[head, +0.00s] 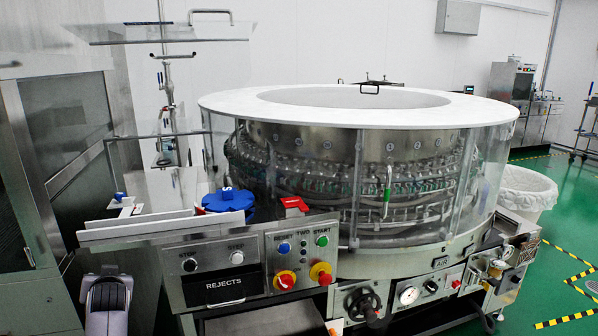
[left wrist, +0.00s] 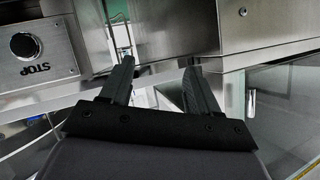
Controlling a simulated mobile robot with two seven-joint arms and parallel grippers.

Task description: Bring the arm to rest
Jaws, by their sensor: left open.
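My left gripper shows in the left wrist view (left wrist: 160,82) with its two dark fingers apart and nothing between them. In the head view, part of my grey left arm stands at the bottom left, beside the left end of the control panel (head: 215,283). The fingers point toward steel machine surfaces. The black STOP button (left wrist: 25,45) shows upside down at the left of the wrist view, clear of the fingers. I cannot tell the exact gap between the fingertips and the steel. My right gripper is in neither view.
The round rotary washer (head: 360,190) fills the middle. The panel carries the reset button (head: 284,248), start button (head: 321,241) and red knobs. A steel cabinet (head: 80,130) stands at the left. A white bin (head: 527,190) is at the right, with open green floor (head: 550,235) nearby.

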